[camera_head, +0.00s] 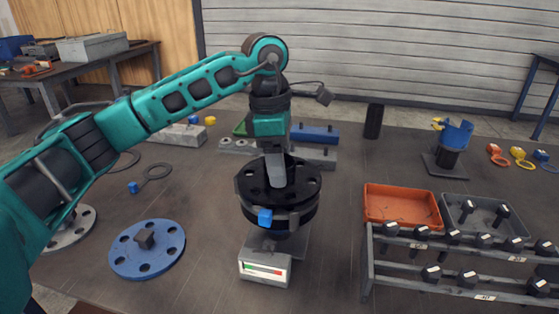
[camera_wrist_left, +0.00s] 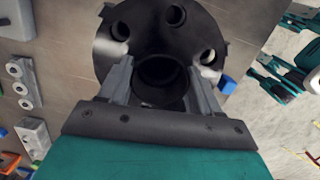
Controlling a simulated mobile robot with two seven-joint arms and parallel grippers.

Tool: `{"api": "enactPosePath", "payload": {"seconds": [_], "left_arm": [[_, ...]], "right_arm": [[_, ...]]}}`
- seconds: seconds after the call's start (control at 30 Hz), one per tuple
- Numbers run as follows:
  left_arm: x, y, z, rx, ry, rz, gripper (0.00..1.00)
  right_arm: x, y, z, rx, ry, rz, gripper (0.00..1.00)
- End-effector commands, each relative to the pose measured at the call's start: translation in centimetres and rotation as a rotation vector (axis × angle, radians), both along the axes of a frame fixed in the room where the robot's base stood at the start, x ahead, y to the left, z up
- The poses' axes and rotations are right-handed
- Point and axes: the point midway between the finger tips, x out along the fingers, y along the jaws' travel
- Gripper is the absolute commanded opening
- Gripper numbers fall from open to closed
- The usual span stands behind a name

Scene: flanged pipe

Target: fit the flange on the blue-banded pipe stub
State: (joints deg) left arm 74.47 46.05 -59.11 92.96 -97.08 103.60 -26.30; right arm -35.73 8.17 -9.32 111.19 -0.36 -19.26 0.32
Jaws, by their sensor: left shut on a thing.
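A black flange (camera_head: 306,181) with bolt holes is held level over a dark round part on a grey stand. My left gripper (camera_head: 276,178) points down and is shut on the flange's raised hub. In the left wrist view the fingers of the gripper (camera_wrist_left: 160,85) lie on both sides of the hub, and the flange (camera_wrist_left: 112,28) spreads around it with an open bore. A small blue block (camera_head: 265,216) shows at the front of the black stack. The pipe stub under the flange is mostly hidden, and I cannot tell whether the flange is fully seated. My right gripper is not in view.
A grey box with a coloured gauge strip (camera_head: 264,268) is at the stand's front. A blue disc (camera_head: 147,262) lies at left. An orange tray (camera_head: 400,204), a grey tray (camera_head: 466,216) and a rack of black-headed bolts (camera_head: 455,262) are at right. A black cylinder (camera_head: 374,121) stands behind.

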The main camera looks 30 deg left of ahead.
Motion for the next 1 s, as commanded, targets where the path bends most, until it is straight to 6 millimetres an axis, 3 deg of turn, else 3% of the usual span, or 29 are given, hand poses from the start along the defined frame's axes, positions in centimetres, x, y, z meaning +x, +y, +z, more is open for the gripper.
{"api": "enactPosePath", "payload": {"seconds": [0.67, 0.7, 1.0], "left_arm": [[0.03, 0.00, -0.67, -0.001, -0.003, 0.000, 0.10], [0.03, 0.00, -0.67, -0.001, -0.003, 0.000, 0.66], [0.01, 0.00, -0.76, -0.001, -0.001, 0.000, 0.93]], "right_arm": [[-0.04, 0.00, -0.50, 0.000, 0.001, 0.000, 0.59], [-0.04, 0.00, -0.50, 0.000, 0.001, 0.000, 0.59], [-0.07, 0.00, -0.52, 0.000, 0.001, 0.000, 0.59]]}}
